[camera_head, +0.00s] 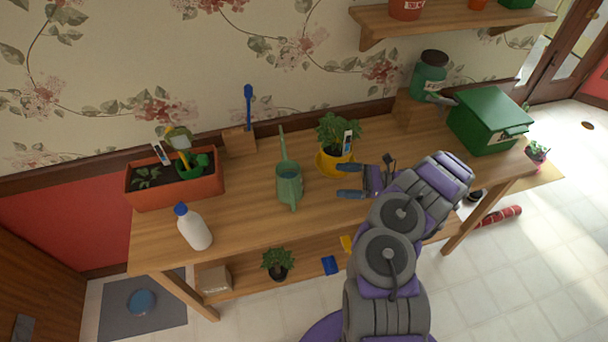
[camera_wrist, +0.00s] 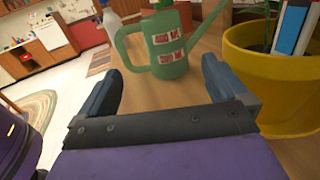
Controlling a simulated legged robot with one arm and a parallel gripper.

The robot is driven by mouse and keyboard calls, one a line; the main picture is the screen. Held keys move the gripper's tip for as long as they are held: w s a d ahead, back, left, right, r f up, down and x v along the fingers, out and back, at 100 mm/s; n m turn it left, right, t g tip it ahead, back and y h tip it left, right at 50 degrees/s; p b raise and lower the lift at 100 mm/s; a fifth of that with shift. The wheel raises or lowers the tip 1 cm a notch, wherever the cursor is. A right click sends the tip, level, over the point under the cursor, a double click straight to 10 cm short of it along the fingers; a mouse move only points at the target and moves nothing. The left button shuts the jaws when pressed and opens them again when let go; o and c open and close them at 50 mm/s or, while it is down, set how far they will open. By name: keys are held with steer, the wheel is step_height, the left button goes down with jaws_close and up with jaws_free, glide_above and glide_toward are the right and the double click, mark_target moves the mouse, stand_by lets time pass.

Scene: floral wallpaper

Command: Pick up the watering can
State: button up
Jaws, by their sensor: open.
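A green watering can (camera_head: 289,185) stands upright on the wooden table, near the middle, its long spout pointing to the wall. In the wrist view the watering can (camera_wrist: 165,48) is ahead of my gripper, its handle on the left and red-and-white labels on its side. My gripper (camera_head: 345,181) is to the right of the can, its two dark blue fingers pointing left at it. In the wrist view my gripper (camera_wrist: 160,85) is open and empty, with a gap between the fingers and the can.
A yellow pot (camera_head: 332,163) with a plant stands close behind my gripper, and near the right finger in the wrist view (camera_wrist: 268,85). A white bottle (camera_head: 194,228) and an orange planter (camera_head: 178,190) are to the left. A green box (camera_head: 490,121) is at right.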

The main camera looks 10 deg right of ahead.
steer(key=shift+d+f, duration=0.35)
steer(key=shift+f, duration=0.1)
steer(key=b, duration=0.1)
glide_toward(294, 179)
steer(key=shift+m, duration=0.3)
steer(key=w+f, duration=0.1)
steer(key=f, duration=0.1)
steer(key=w+a+f, duration=0.1)
steer(key=w, duration=0.1)
steer(key=shift+w+a+f, duration=0.15)
steer(key=shift+f, duration=0.25)
steer(key=shift+w+b+x, duration=0.25)
steer(key=shift+b+x, duration=0.3)
steer(key=shift+x, duration=0.65)
steer(key=b+x, duration=0.1)
steer(key=x, duration=0.4)
steer(key=shift+w+a, duration=0.1)
steer(key=shift+a, duration=0.3)
steer(key=shift+w+a+b, duration=0.25)
steer(key=shift+w+b, duration=0.05)
steer(key=shift+b, duration=0.1)
steer(key=shift+d, duration=0.1)
steer(key=shift+a, duration=0.5)
steer(key=c, duration=0.4)
steer(key=shift+d, duration=0.3)
steer(key=c, duration=0.7)
